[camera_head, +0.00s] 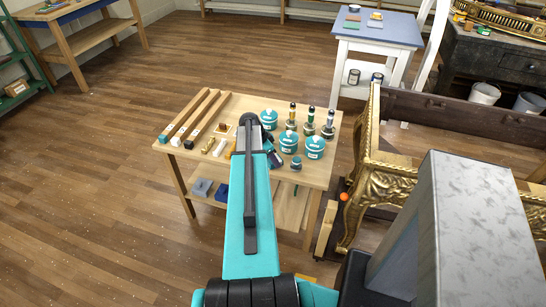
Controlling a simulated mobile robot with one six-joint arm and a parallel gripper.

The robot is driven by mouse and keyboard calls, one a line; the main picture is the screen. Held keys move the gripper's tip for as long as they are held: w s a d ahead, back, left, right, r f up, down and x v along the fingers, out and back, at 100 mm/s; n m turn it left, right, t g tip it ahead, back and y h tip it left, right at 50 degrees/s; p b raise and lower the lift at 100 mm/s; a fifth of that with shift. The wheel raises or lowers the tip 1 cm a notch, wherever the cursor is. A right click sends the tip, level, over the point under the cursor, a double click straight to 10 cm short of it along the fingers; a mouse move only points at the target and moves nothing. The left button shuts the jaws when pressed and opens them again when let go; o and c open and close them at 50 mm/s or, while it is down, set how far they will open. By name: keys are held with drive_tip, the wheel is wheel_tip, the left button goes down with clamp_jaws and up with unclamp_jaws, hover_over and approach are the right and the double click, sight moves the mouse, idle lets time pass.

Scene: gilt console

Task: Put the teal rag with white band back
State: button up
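I cannot make out a teal rag with a white band in this view. My teal arm reaches from the bottom middle up over the wooden table (322,140) and hides part of it. Dark parts show beside the arm over the table, but my gripper's fingers are hidden, so I cannot see whether it holds anything. Several teal tubs with white labels (288,141) stand on the table's right half.
Wooden bars (196,116) lie at the table's left. Bottles (309,121) stand at the back right. Grey and blue blocks (201,187) sit on the lower shelf. A gilt console (381,187) stands close on the right. Floor at left (80,190) is clear.

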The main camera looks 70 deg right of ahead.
drive_tip(key=shift+f, duration=0.1)
drive_tip(key=o, duration=0.9)
drive_tip(key=shift+o, duration=0.2)
drive_tip(key=b+v, duration=0.2)
drive_tip(key=v, duration=1)
drive_tip(key=shift+b, duration=0.3)
idle(0.3)
